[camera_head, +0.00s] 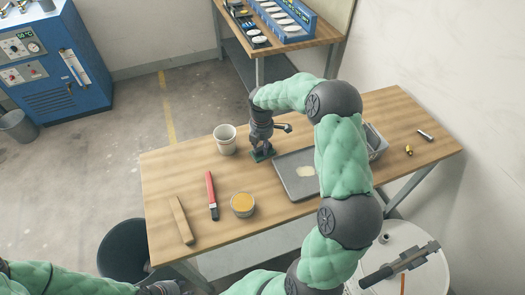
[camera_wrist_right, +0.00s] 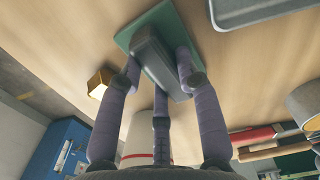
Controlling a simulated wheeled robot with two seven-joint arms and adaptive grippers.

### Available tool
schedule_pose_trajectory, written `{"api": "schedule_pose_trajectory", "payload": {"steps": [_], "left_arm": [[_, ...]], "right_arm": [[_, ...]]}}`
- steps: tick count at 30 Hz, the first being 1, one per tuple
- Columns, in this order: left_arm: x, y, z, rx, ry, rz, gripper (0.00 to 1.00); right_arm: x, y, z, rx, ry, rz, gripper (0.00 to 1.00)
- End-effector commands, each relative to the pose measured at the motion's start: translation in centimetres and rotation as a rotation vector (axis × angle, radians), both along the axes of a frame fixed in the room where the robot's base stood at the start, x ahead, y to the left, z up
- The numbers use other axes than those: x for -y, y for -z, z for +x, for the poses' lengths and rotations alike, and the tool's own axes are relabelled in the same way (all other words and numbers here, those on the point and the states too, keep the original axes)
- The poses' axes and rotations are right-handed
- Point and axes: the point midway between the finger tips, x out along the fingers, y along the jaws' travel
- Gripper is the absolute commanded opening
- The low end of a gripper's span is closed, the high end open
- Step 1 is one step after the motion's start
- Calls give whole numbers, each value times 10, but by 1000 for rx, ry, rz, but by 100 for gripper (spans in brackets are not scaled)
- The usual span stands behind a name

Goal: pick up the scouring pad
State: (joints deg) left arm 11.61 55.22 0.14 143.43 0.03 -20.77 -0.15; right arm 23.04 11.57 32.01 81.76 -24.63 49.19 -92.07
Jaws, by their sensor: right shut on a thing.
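The scouring pad is a flat green piece (camera_head: 262,155) on the wooden table, left of the grey tray. In the right wrist view the green pad (camera_wrist_right: 127,36) has a dark grey block (camera_wrist_right: 160,65) on it, between my fingers. My right gripper (camera_head: 262,146) points down over the pad and is shut on this block. The pad seems to lie at or very near the table top; I cannot tell whether it touches. My left arm comes in at the bottom left, and its dark end (camera_head: 165,287) is cut off by the frame edge.
A white cup (camera_head: 225,139) stands close left of the pad. The grey tray (camera_head: 300,186) lies to the right. A red-handled tool (camera_head: 212,195), a wooden strip (camera_head: 181,220) and an orange-filled tub (camera_head: 243,205) lie in front. A yellowish block (camera_wrist_right: 100,82) shows near the pad.

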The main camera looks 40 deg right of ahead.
Motion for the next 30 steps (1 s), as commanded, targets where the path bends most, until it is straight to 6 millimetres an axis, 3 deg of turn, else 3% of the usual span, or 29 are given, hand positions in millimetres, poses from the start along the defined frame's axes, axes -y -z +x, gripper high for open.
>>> {"api": "schedule_pose_trajectory", "payload": {"steps": [8,17,27,30], "left_arm": [[0,-1,0,0,0,0,40],[0,-9,0,0,0,0,40],[0,-26,0,0,0,0,40],[0,-30,0,0,0,0,40]], "right_arm": [[-1,-1,-1,-2,-1,1,2],[0,-33,0,1,0,0,2],[-48,-92,19,1,-5,0,2],[-66,-100,25,0,-6,0,2]]}}
